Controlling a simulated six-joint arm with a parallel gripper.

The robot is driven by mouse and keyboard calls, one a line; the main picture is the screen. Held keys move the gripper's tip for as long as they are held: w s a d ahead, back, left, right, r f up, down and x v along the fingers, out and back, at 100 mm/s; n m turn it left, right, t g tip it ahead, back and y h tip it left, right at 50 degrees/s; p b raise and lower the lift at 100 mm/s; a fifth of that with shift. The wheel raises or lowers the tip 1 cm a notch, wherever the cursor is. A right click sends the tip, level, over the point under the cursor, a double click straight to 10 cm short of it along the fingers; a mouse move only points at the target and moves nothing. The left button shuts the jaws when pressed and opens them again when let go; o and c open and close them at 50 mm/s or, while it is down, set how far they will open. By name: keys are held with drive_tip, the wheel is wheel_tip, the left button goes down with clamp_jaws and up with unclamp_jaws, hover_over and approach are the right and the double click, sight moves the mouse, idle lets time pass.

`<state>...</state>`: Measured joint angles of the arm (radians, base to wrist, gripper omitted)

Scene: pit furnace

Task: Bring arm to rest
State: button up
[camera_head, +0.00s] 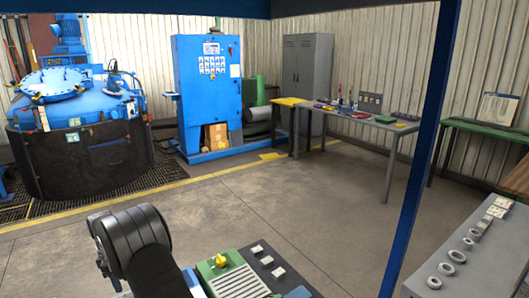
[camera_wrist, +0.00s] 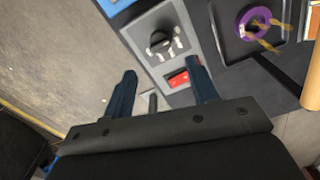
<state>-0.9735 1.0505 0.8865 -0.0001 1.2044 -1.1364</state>
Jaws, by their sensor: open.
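My gripper (camera_wrist: 160,82) shows in the wrist view with its two dark blue fingers spread apart and nothing between them. Past the fingertips is a grey panel (camera_wrist: 143,32) with a black rotary knob (camera_wrist: 160,42). A small red part (camera_wrist: 178,80) shows beside the right finger. In the head view my dark arm rises at the bottom left of centre, and the gripper itself cannot be made out there.
A dark tray (camera_wrist: 230,50) holds a purple ring (camera_wrist: 252,14). A green box (camera_head: 237,280) with a yellow knob (camera_head: 220,260) stands close by my arm. Grey rings lie on a bench (camera_head: 440,255) at right. The furnace (camera_head: 80,150) stands back left; the middle floor is clear.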

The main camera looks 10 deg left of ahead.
wheel_tip(320, 180, down, 10)
drive_tip(key=shift+r, duration=0.25)
idle(0.3)
wheel_tip(320, 180, up, 18)
drive_tip(key=f, duration=0.1)
wheel_tip(320, 180, down, 17)
drive_tip(key=shift+f, duration=0.1)
drive_tip(key=shift+m, duration=1.8)
drive_tip(key=m, duration=0.9)
drive_tip(key=shift+s, duration=0.1)
drive_tip(key=shift+m, duration=2.4)
